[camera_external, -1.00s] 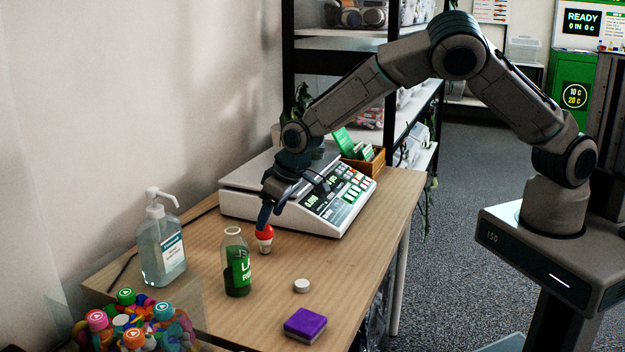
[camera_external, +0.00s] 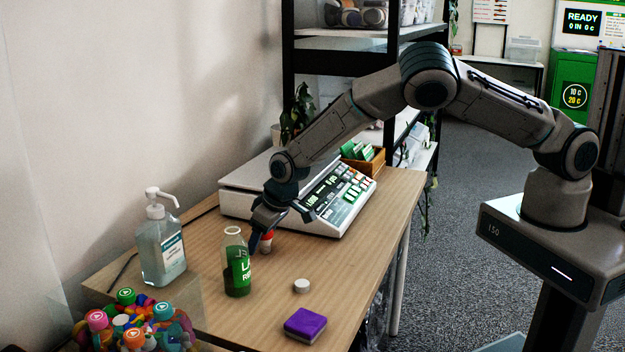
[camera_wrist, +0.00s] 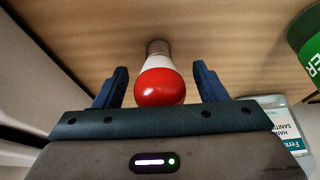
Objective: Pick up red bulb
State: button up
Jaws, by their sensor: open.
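The red bulb (camera_external: 267,241) stands on the wooden table between the bottle and the scale, partly hidden by my gripper in the external view. In the wrist view the bulb (camera_wrist: 160,86) shows a red end, a white collar and a metal base. My gripper (camera_external: 262,243) is low over the table at the bulb. In the wrist view the two dark blue fingers (camera_wrist: 163,86) are open, one on each side of the bulb, with a visible gap on both sides.
A bottle with a green label (camera_external: 236,262) stands close to the left of my gripper. The white scale (camera_external: 240,203) is just behind. A sanitizer bottle (camera_external: 160,245), a white cap (camera_external: 301,286) and a purple block (camera_external: 305,324) are also on the table (camera_external: 350,262). The right side is clear.

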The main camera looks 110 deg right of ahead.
jog(key=c, duration=0.9)
jog(key=shift+r, duration=0.1)
